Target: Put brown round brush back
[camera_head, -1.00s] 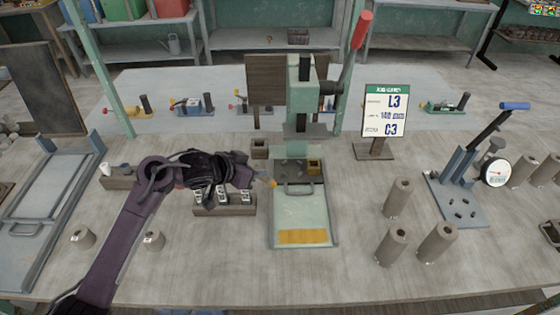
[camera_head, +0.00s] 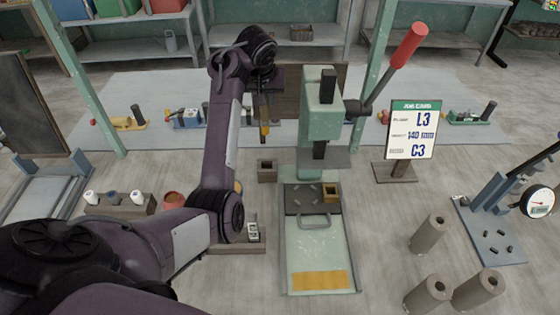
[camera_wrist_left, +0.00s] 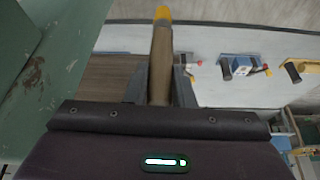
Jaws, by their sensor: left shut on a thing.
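A slim brown brush (camera_head: 265,125) with a yellow end hangs nearly upright in my left gripper (camera_head: 264,96), high above the table and left of the green press. In the left wrist view the brush (camera_wrist_left: 161,60) sticks out from between the fingers, its yellow end away from the palm. The left gripper is shut on it. A small brown square holder (camera_head: 267,171) stands on the table below and looks empty. Whether the brush is round cannot be told. My right gripper is not in view.
The green press (camera_head: 321,115) with a red-tipped lever stands just right of the brush. A sign (camera_head: 411,130) stands further right. My left arm partly hides a brown rack (camera_head: 240,248). Several grey cylinders (camera_head: 428,234) stand at right.

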